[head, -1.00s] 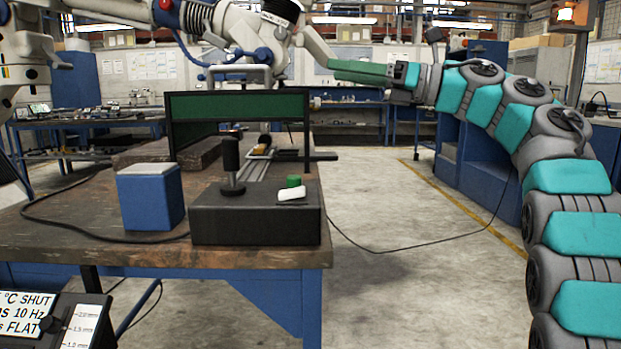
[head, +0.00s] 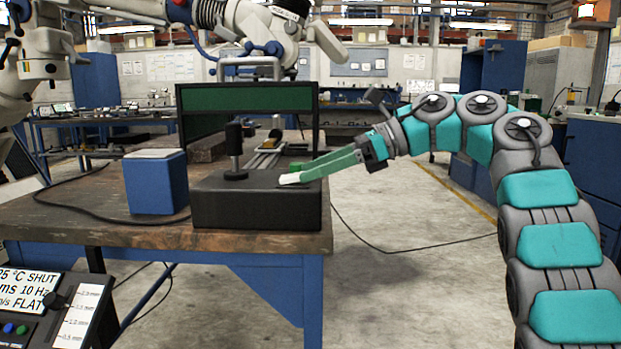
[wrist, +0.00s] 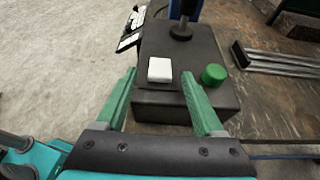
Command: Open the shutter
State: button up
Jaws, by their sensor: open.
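A black control box (head: 255,210) sits at the table's front right corner. It carries a black upright joystick (head: 234,145), a white block-like key (head: 290,179) and a round green button (wrist: 213,74). In the wrist view the white key (wrist: 160,69) lies between the two green fingertips of my gripper (wrist: 158,76), with the green button to the right of the right finger. In the head view my gripper (head: 300,174) reaches in from the right, low over the box. It is open and holds nothing. I cannot tell whether the fingertips touch.
A blue box (head: 157,187) stands left of the control box. A dark frame with a green panel (head: 247,97) rises behind it, and metal rails (head: 262,158) lie behind the joystick. A white robot arm (head: 262,28) hangs over the back. The floor at right is open.

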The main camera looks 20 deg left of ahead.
jog(key=shift+s+a+f, duration=0.1)
jog(key=shift+a+f, duration=0.15)
jog(key=shift+a, duration=0.3)
jog(key=shift+c, duration=0.2)
grip_shut()
